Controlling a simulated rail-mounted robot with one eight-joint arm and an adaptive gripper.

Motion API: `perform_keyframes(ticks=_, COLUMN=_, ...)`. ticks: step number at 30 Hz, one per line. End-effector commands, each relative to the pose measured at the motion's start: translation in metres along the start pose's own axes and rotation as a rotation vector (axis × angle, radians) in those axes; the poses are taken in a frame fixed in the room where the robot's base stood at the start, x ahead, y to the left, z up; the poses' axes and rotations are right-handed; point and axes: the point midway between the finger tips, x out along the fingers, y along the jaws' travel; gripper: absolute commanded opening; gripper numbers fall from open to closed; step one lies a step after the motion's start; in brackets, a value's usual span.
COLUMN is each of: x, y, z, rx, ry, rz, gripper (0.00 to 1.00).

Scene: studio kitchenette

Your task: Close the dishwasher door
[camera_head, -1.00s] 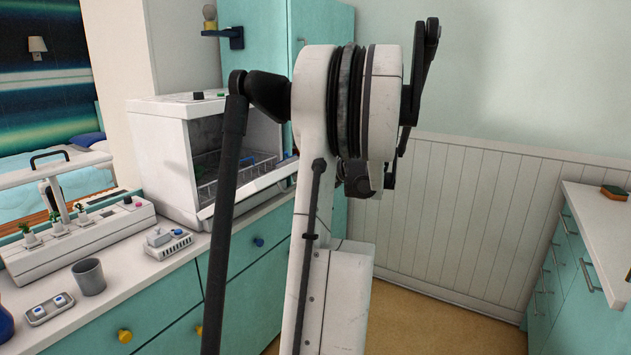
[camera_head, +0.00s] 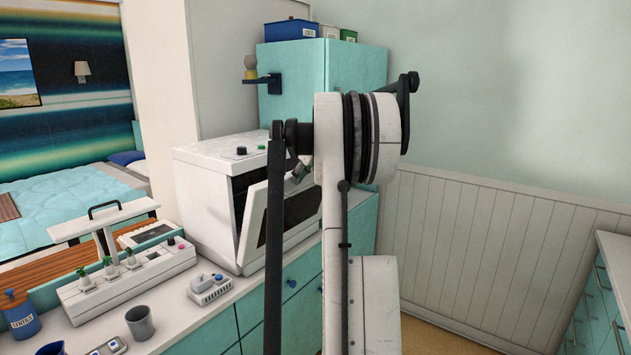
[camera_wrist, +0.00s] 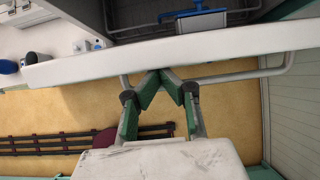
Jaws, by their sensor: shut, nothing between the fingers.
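The dishwasher (camera_head: 205,205) is a white box on the counter. Its door (camera_head: 250,228), white with a dark panel, is tilted up and partly open, with a dark gap above it. My arm hides part of the door. In the wrist view the door (camera_wrist: 220,45) is a white band across the picture, with a grey bar handle (camera_wrist: 275,72) along its outer side. My gripper (camera_wrist: 165,72), with green fingers, is shut and empty, its tips at the door's outer side by the handle. I cannot tell whether they touch. A blue item (camera_wrist: 200,20) shows inside, beyond the door.
A white planter unit (camera_head: 130,280), a small white device (camera_head: 209,290) and a grey cup (camera_head: 140,322) stand on the counter left of the dishwasher. A tall teal cabinet (camera_head: 355,65) stands behind it. Another counter (camera_head: 612,250) is at the right, with open floor between.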

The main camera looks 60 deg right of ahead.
Motion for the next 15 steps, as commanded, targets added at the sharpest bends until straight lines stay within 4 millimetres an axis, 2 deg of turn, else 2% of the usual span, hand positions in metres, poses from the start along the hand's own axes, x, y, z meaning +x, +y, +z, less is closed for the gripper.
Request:
perform_keyframes(ticks=1, x=-0.001, y=0.002, z=0.013, rx=-0.004, ry=0.022, rz=0.002, gripper=0.0)
perform_keyframes(ticks=6, x=0.005, y=0.001, z=0.035, rx=-0.003, ry=0.094, rz=0.002, gripper=0.0)
perform_keyframes(ticks=15, x=0.013, y=0.001, z=0.058, rx=-0.001, ry=0.177, rz=0.002, gripper=0.0)
